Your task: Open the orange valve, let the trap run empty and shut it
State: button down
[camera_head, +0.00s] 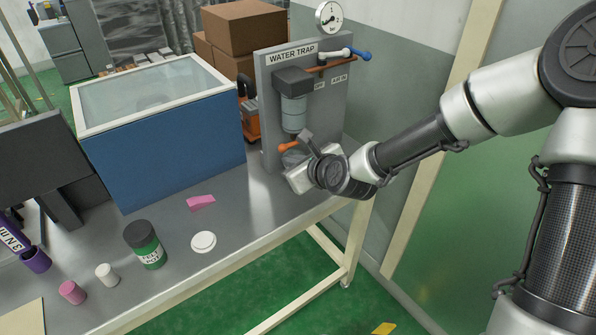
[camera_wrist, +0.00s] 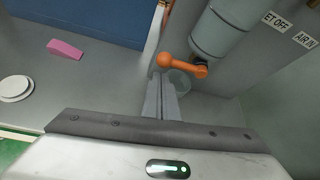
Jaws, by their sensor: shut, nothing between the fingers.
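The water trap, a grey panel (camera_head: 270,105) with a clear cylindrical bowl (camera_head: 293,113) under a dark cap, stands at the table's back right. The bowl's lower end shows in the wrist view (camera_wrist: 216,38). The orange valve (camera_head: 288,146) sits beneath the bowl. In the wrist view its handle (camera_wrist: 180,64) sticks out sideways to the left, ending in a round knob. A clear cup (camera_wrist: 180,79) is below the valve, partly hidden by the fingers. My gripper (camera_wrist: 161,82) is shut and empty, its fingertips just below the knob; contact is unclear. The bowl's water level is unclear.
A pressure gauge (camera_head: 329,17) and a blue-handled valve (camera_head: 360,55) top the panel. A blue tank (camera_head: 165,145) stands left of it. A pink wedge (camera_head: 201,203), white disc (camera_head: 203,243) and green jar (camera_head: 145,246) lie nearer the front edge.

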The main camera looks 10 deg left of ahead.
jog(key=shift+a+r, duration=0.15)
jog(key=shift+r, duration=0.35)
jog(key=shift+r+p, duration=0.1)
jog(key=shift+p, duration=0.25)
